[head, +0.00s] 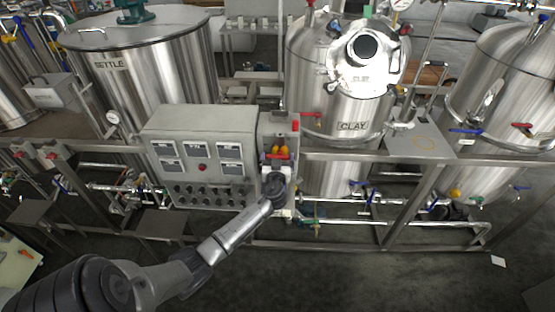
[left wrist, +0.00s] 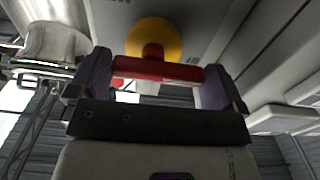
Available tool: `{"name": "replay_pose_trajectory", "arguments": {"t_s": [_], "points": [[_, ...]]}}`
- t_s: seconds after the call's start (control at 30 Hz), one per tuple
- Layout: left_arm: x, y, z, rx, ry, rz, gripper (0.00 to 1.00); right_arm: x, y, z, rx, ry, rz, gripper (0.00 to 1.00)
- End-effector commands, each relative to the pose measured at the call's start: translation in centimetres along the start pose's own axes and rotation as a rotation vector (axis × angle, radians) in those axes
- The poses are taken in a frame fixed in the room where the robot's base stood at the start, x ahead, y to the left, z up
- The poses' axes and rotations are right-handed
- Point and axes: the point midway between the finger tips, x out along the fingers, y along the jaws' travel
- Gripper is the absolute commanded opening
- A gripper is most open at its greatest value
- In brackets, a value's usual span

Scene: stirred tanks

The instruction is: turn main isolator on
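The main isolator is a yellow disc (left wrist: 155,40) with a red bar handle (left wrist: 158,69) on a grey face in the left wrist view. In the head view the red handle (head: 274,156) shows on the narrow box at the right of the control panel, with yellow behind it. My left gripper (head: 275,168) is right in front of it. In the left wrist view its two purple fingers (left wrist: 160,78) stand wide apart, one at each end of the bar. I cannot tell whether they touch it. My right gripper is not in view.
The grey control panel (head: 200,155) with meters and knobs is just left of the isolator. The SETTLE tank (head: 150,75) and the CLAY tank (head: 330,105) stand behind. Steel frame rails and pipes (head: 400,222) run below.

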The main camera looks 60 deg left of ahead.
Motion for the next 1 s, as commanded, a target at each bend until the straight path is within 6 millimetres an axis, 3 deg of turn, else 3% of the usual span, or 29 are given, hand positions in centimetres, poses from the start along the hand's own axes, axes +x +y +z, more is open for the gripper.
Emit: {"name": "replay_pose_trajectory", "arguments": {"t_s": [0.3, 0.67, 1.0], "points": [[0.0, 0.0, 0.0, 0.0, 0.0, 0.0, 0.68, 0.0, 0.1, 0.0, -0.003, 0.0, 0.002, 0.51], [0.0, 0.0, 0.1, 0.093, 0.0, 0.0, 0.68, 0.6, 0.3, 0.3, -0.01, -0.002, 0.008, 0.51], [0.0, 0.1, -0.1, 0.389, 0.001, 0.0, 0.68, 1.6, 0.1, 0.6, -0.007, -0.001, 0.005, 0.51]]}}
